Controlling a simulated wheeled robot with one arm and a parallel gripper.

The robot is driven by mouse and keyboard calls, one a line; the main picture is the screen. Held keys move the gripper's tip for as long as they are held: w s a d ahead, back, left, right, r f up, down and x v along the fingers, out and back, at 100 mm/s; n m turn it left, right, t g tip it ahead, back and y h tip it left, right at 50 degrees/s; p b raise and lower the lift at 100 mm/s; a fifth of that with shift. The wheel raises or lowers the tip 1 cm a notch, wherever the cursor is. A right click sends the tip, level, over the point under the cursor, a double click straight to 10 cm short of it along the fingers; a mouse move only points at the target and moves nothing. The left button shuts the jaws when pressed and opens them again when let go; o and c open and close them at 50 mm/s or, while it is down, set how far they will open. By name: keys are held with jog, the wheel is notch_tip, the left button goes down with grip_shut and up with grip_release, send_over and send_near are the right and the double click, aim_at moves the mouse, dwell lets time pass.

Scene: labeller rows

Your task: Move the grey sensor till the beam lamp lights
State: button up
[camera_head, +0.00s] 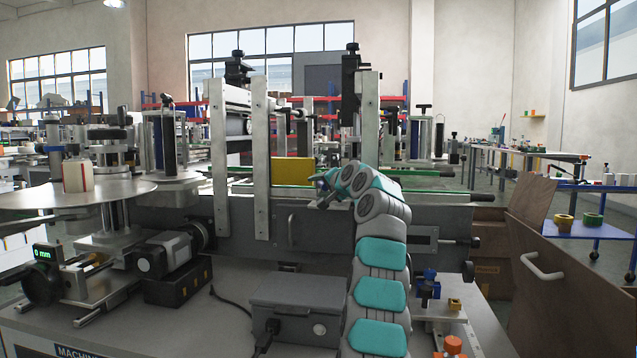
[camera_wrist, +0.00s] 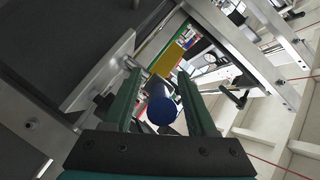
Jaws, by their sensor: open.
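My gripper (camera_head: 318,186) reaches to the front of the labelling machine, beside its rail and below a yellow panel (camera_head: 293,171). In the wrist view my gripper (camera_wrist: 158,75) is open, its two green fingers apart. A dark blue round knob (camera_wrist: 161,108) shows between the fingers; I cannot tell whether they touch it. A grey metal part (camera_wrist: 100,72) lies just left of the left finger. I cannot tell whether it is the grey sensor. I cannot make out a beam lamp or whether it is lit.
Upright metal posts (camera_head: 260,160) stand left of my gripper. A round disc (camera_head: 75,193) with a roll on it and a display reading 0 mm (camera_head: 43,254) are at the left. A grey box (camera_head: 298,300) sits in front. Thin red lines cross the wrist view's right side.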

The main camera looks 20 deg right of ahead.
jog(key=shift+w+f, duration=0.1)
jog(key=shift+w, duration=0.2)
jog(key=shift+c, duration=0.3)
grip_shut()
dwell(1.0)
